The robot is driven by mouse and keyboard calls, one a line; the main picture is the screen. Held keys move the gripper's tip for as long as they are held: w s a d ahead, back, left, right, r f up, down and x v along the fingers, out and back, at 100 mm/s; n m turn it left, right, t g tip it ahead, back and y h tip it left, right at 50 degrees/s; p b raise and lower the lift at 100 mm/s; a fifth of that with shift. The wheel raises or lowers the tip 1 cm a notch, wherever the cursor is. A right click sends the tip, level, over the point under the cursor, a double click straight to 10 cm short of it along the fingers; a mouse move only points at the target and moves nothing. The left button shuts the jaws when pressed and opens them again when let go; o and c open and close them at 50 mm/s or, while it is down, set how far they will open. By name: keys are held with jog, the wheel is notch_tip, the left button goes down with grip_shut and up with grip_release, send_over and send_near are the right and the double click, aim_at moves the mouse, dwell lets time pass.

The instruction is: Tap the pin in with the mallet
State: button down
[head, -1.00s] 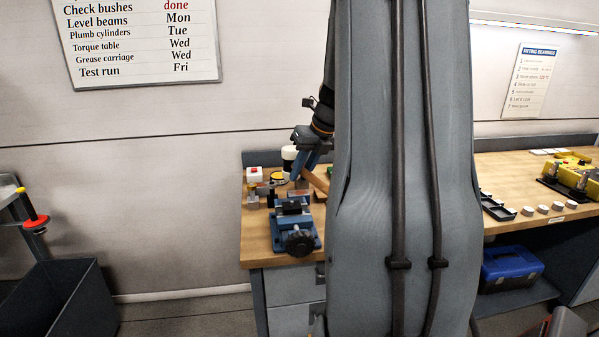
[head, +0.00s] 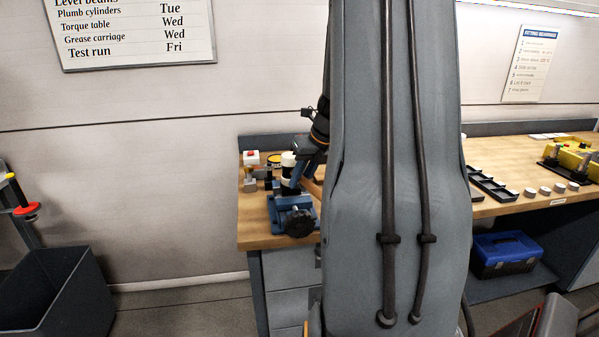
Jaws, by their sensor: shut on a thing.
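My gripper (head: 307,174) is shut on the wooden handle (head: 313,188) of the mallet, whose white-and-black head (head: 289,170) hangs at the left side of the gripper. The mallet head is upright over the blue vise (head: 291,215) on the left bench. I cannot tell whether its lower face touches anything. The pin is not distinguishable; the mallet head and vise may hide it. My own arm covers much of the middle of the view.
Black trays (head: 490,184), white round pieces and a yellow fixture (head: 567,160) lie at the right. A dark bin (head: 55,295) stands on the floor at left.

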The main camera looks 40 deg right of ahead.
notch_tip(320, 180, up, 9)
jog(key=p, duration=0.9)
jog(key=shift+f, duration=0.15)
jog(key=shift+f+p, duration=0.4)
jog(key=shift+f, duration=0.1)
notch_tip(320, 180, down, 8)
jog(key=b, duration=0.4)
jog(key=shift+f, duration=0.1)
jog(key=shift+r+p, duration=1.95)
jog(key=shift+r, duration=2.45)
jog(key=shift+f, duration=0.15)
